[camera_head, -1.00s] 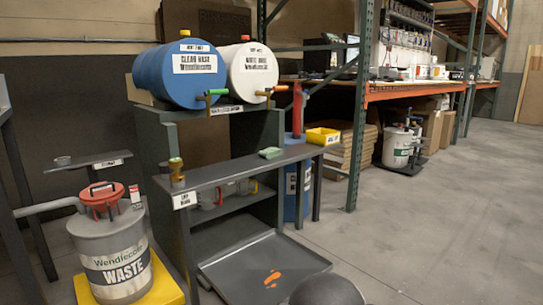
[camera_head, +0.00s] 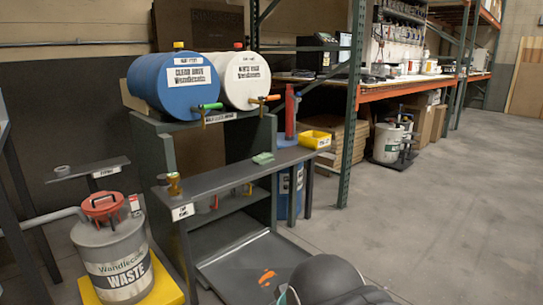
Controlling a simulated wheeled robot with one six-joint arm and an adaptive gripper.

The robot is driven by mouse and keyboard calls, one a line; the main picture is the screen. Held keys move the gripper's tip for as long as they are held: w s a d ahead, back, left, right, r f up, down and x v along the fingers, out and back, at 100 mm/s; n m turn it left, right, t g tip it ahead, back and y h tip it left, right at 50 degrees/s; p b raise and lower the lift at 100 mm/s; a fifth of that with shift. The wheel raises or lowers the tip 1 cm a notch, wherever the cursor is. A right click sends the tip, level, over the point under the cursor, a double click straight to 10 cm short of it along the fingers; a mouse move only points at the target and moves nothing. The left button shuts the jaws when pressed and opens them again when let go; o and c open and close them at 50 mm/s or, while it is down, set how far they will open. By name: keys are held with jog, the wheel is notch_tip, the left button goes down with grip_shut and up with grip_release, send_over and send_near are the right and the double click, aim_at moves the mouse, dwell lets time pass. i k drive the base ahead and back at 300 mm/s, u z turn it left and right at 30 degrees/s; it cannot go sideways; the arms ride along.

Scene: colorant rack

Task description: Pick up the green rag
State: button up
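The green rag (camera_head: 263,158) is a small pale green folded pad. It lies on the narrow grey shelf (camera_head: 225,180) below the two drums, between a brass cup and a yellow bin. A dark rounded part of my own arm shows at the bottom centre, well in front of and below the shelf. My gripper's fingers cannot be made out there, and nothing is seen touching the rag.
A blue drum (camera_head: 174,84) and a white drum (camera_head: 243,78) with taps sit above the shelf. On the shelf stand the brass cup (camera_head: 174,185) and yellow bin (camera_head: 315,139). A waste can (camera_head: 112,255) stands at left. The floor at right is clear.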

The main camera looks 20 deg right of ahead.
aim_at(261, 161)
jog(key=u, duration=0.1)
jog(key=k, duration=0.4)
jog(key=z, duration=1.25)
jog(key=i, duration=0.8)
jog(key=z, duration=0.7)
jog(key=i, duration=1.05)
jog(key=u, duration=0.25)
